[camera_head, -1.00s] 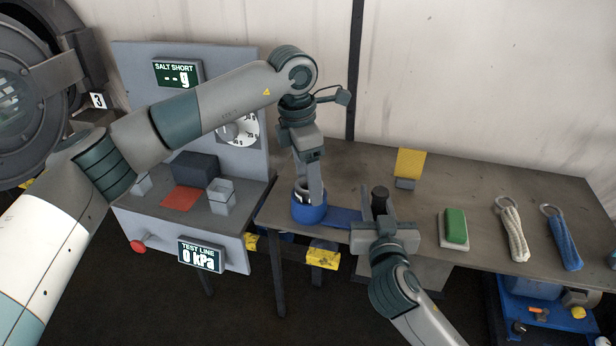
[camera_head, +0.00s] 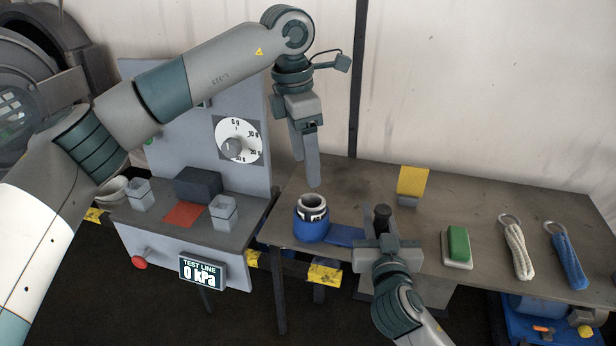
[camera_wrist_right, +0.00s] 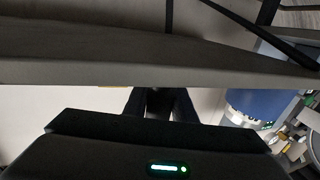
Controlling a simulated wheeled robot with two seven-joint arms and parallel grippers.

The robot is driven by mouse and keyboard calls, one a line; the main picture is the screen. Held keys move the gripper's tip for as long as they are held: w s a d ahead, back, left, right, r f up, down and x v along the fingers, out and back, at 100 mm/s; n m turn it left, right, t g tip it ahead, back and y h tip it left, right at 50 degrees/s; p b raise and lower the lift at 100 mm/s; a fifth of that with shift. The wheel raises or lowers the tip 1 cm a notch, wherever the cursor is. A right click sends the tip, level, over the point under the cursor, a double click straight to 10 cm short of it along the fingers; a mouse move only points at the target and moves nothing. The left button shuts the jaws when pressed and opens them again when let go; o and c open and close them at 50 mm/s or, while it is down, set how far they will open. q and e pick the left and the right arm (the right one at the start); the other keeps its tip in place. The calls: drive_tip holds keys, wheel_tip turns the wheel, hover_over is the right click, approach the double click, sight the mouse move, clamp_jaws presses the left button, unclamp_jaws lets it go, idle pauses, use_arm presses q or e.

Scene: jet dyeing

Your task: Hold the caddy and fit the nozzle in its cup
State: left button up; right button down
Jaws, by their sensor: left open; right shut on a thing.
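The caddy has a blue cup (camera_head: 311,228) and a flat blue base (camera_head: 345,236) on the table's front part. The nozzle (camera_head: 312,203), a pale ring-shaped piece with dark markings, sits in the cup with its top above the rim; its lower part is hidden. My left gripper (camera_head: 306,170) is open and empty, pointing down just above the nozzle, apart from it. My right gripper (camera_head: 378,233) is shut at the caddy's right end, by a black post (camera_head: 381,213). In the right wrist view a dark piece (camera_wrist_right: 158,103) shows between its fingers; the grip itself is partly hidden.
A yellow block-like stand (camera_head: 412,181), a green-and-white sponge (camera_head: 457,246), a white rope loop (camera_head: 518,250) and a blue one (camera_head: 568,258) lie to the right. The dial panel (camera_head: 200,150) with two clear cups stands left.

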use_arm(q)
drive_tip(key=shift+a+r, duration=0.15)
drive_tip(key=shift+r, duration=1.2)
use_arm(e)
drive_tip(key=c, duration=1.4)
unclamp_jaws()
drive_tip(key=shift+s, duration=0.1)
drive_tip(key=s, duration=1.1)
drive_tip(key=shift+s+a, duration=0.25)
drive_tip(key=shift+s, duration=0.15)
use_arm(q)
drive_tip(key=shift+s, duration=0.15)
use_arm(e)
drive_tip(key=shift+s, duration=0.1)
